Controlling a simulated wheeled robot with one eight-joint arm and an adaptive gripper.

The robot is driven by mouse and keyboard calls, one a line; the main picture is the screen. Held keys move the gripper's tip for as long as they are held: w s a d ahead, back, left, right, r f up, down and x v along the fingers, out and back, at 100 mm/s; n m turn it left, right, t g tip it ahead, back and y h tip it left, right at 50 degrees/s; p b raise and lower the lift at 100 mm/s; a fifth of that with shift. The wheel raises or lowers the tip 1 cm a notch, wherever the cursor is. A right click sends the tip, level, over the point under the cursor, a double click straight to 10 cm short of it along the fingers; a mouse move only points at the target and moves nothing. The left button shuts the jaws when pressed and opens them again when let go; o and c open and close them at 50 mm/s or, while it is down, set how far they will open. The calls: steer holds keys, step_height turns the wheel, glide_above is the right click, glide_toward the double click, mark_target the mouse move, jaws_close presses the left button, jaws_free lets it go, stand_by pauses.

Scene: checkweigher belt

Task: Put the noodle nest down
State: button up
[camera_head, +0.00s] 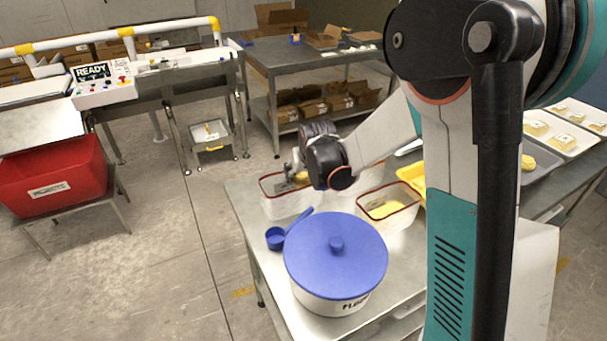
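My gripper (294,170) is low over a clear, dark-red-rimmed tub (287,204) on the steel table. Its fingers are small and partly hidden by the wrist, so I cannot tell whether they are open or shut. A small yellowish patch shows by the fingers; I cannot tell whether it is a noodle nest in the grip or something in the tub. A second red-rimmed tub (398,218) to the right holds yellow contents. A yellow nest-like piece (528,162) lies on a grey tray (543,154) at the far right, away from my gripper.
A white pot with a blue lid (336,256) and a blue scoop (276,238) stand at the table's front. White trays with yellow packs (539,128) are at right. A red bin (55,178) and the checkweigher with its READY panel (103,86) are at left, across open floor.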

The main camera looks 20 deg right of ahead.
steer(key=shift+f+b, duration=0.35)
steer(key=shift+f, duration=0.05)
steer(key=shift+f, duration=0.25)
steer(key=o, duration=1.2)
steer(key=shift+r, duration=0.1)
steer(key=shift+r+p, duration=0.35)
steer(key=shift+r, duration=0.15)
steer(key=s+r+p, duration=0.4)
steer(key=s+r, duration=1.3)
steer(key=s, duration=1.6)
steer(key=shift+s+a+r+t, duration=0.15)
steer(key=shift+s+r+t, duration=0.1)
steer(key=shift+t, duration=0.05)
